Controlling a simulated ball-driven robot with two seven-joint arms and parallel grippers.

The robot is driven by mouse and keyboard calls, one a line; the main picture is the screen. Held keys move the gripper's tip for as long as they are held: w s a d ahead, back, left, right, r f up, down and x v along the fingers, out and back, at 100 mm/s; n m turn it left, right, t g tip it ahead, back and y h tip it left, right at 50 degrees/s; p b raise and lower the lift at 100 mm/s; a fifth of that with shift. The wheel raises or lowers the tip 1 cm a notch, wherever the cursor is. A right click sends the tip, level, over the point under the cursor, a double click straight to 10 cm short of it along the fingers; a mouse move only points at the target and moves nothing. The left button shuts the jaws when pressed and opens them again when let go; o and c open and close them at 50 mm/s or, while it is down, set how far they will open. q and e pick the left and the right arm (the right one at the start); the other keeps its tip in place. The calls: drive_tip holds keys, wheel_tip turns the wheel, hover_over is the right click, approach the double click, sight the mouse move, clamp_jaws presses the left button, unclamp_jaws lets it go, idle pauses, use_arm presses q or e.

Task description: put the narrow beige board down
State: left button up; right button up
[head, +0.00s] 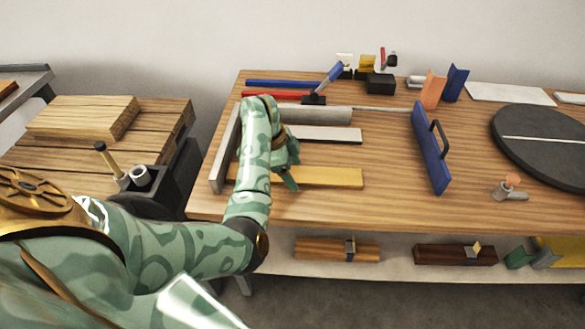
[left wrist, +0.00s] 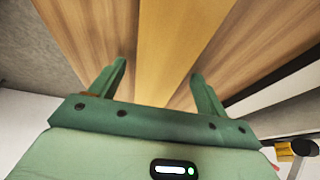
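The narrow beige board (head: 330,177), yellowish in this light, lies flat on the wooden table near its front left. In the left wrist view the board (left wrist: 175,45) runs between the two fingers. My left gripper (head: 288,180) is above the board's left part and hides some of it. In the left wrist view the left gripper (left wrist: 158,70) is open, with a finger on each side of the board and a visible gap to it. My right gripper is not in view.
A pale board (head: 330,135) and a grey cylinder (head: 325,115) lie behind. A grey bar (head: 222,160) edges the table's left. A blue board with a handle (head: 428,150) stands to the right, and a dark round disc (head: 550,150) lies beyond. Bare table lies between the beige board and the blue one.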

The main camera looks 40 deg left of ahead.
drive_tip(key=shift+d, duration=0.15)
use_arm(q)
drive_tip(key=p+v, duration=0.6)
drive_tip(key=v, duration=0.6)
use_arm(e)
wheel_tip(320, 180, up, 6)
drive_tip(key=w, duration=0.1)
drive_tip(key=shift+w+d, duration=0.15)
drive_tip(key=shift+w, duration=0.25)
use_arm(q)
drive_tip(key=shift+s+a, duration=0.1)
drive_tip(key=shift+a, duration=0.05)
